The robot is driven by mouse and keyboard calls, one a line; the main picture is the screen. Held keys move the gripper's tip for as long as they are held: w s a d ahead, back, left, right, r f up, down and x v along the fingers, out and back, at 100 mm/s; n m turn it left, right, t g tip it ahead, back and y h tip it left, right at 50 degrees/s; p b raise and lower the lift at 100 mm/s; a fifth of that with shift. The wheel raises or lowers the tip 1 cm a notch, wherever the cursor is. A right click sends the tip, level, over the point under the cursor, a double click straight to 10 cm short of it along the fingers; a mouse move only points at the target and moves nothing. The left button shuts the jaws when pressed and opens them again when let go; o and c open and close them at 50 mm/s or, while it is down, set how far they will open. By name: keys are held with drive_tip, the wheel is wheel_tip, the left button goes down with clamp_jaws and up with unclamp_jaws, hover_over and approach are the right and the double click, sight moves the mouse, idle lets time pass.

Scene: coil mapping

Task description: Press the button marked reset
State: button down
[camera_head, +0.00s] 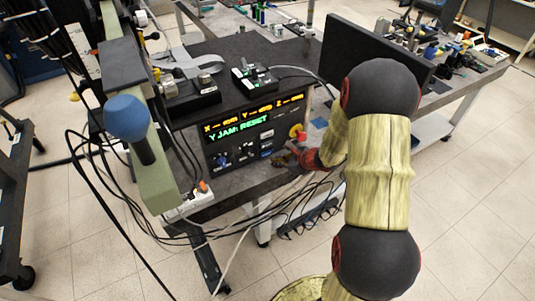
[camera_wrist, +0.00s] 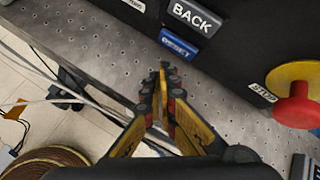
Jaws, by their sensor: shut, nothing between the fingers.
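The blue reset button (camera_wrist: 178,44) shows in the wrist view on a dark panel, just below the button marked BACK (camera_wrist: 194,17). My gripper (camera_wrist: 163,72) is shut and empty, with its fingertips close to the lower edge of the reset button. A small gap shows between them in the picture; I cannot tell the depth. In the head view the dark control box (camera_head: 211,152) carries a lit display (camera_head: 238,129) reading "Y JAM: RESET".
A red stop knob on a yellow base (camera_wrist: 297,104) sits right of my gripper, labelled STOP. A perforated grey metal surface (camera_wrist: 95,45) runs below the panel. Loose cables (camera_head: 270,205) hang under the bench. A dark monitor (camera_head: 365,62) stands behind my arm.

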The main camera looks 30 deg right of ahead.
drive_tip(key=shift+w, duration=0.7)
drive_tip(key=shift+w, duration=0.1)
idle(1.0)
drive_tip(key=shift+w, duration=0.3)
drive_tip(key=shift+w, duration=0.4)
idle(0.6)
idle(0.3)
drive_tip(key=shift+s+b, duration=0.55)
drive_tip(key=shift+s, duration=0.3)
drive_tip(key=shift+s+b, duration=0.55)
drive_tip(key=shift+s, duration=1.95)
